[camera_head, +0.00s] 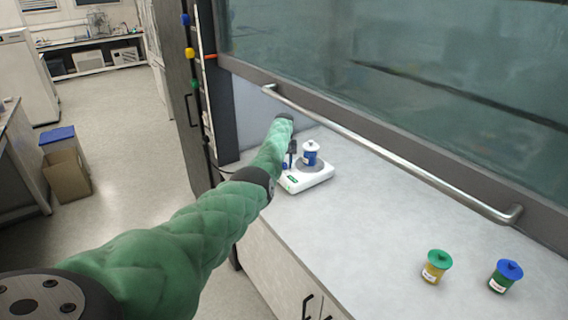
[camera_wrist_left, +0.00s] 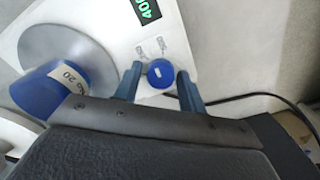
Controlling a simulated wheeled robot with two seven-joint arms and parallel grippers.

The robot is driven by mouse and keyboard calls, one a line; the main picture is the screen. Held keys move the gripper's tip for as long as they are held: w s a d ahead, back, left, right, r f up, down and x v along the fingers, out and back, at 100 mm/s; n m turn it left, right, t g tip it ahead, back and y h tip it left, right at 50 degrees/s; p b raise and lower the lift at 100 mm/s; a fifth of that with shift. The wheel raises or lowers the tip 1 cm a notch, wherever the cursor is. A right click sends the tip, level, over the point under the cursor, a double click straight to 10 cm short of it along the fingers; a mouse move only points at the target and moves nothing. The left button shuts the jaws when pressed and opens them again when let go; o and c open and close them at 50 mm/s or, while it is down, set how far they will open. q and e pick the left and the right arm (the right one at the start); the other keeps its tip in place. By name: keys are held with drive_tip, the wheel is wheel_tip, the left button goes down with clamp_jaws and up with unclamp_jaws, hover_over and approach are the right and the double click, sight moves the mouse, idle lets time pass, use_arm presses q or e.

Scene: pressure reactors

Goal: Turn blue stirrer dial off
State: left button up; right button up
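The white stirrer (camera_head: 310,178) stands on the bench below the raised sash. In the left wrist view its blue dial (camera_wrist_left: 160,73) sits between the two fingers of my left gripper (camera_wrist_left: 160,88), with a narrow gap showing on each side. A lit green display (camera_wrist_left: 146,10) is beside the dial. My left gripper (camera_head: 291,153) is open and partly hidden in the head view. My right gripper is out of view.
A green-lidded jar (camera_head: 437,265) and a blue-lidded jar (camera_head: 505,275) stand on the bench at the right. The sash's metal handle bar (camera_head: 390,155) runs above the bench. A black cable (camera_wrist_left: 250,97) lies beside the stirrer. The middle of the bench (camera_head: 370,210) is clear.

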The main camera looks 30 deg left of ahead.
use_arm(q)
drive_tip(key=c, duration=0.6)
